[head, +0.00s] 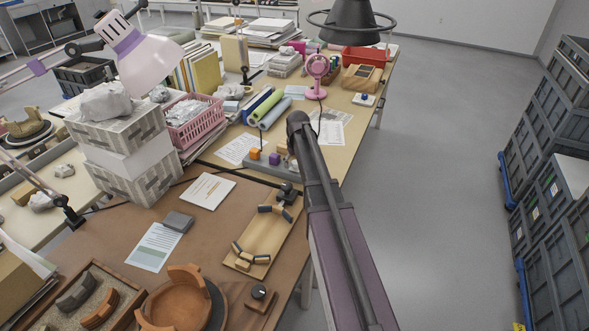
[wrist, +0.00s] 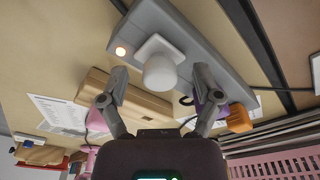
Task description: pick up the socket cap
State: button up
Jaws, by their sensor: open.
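The white socket cap, with a square base and a rounded knob (wrist: 159,72), sits on a grey power strip (wrist: 205,60) in the wrist view. My gripper (wrist: 160,76) is open, with one fingertip to the left of the knob and one to the right. A gap shows between each fingertip and the knob, and the gripper holds nothing. In the head view the power strip (head: 258,168) lies on the table, partly behind my arm. I cannot make out the cap or my gripper clearly there.
An orange plug (wrist: 238,118) and a purple plug (wrist: 198,105) are close to my right finger. A lit switch (wrist: 120,51) is left of the cap. A tan block (wrist: 90,88) lies beyond the strip. Rolled sheets (head: 270,108) and a pink basket (head: 193,122) are nearby.

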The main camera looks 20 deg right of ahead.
aim_at(295, 161)
dwell(0.4)
jog(key=c, duration=1.1)
jog(key=shift+o, duration=0.2)
jog(key=shift+r, duration=0.15)
notch_tip(295, 161, up, 4)
jog(key=p, duration=0.3)
jog(key=shift+f+p, duration=0.25)
jog(key=shift+p, duration=0.15)
jog(key=s+r+p, duration=0.1)
jog(key=s, duration=1.5)
jog(key=shift+a, duration=0.1)
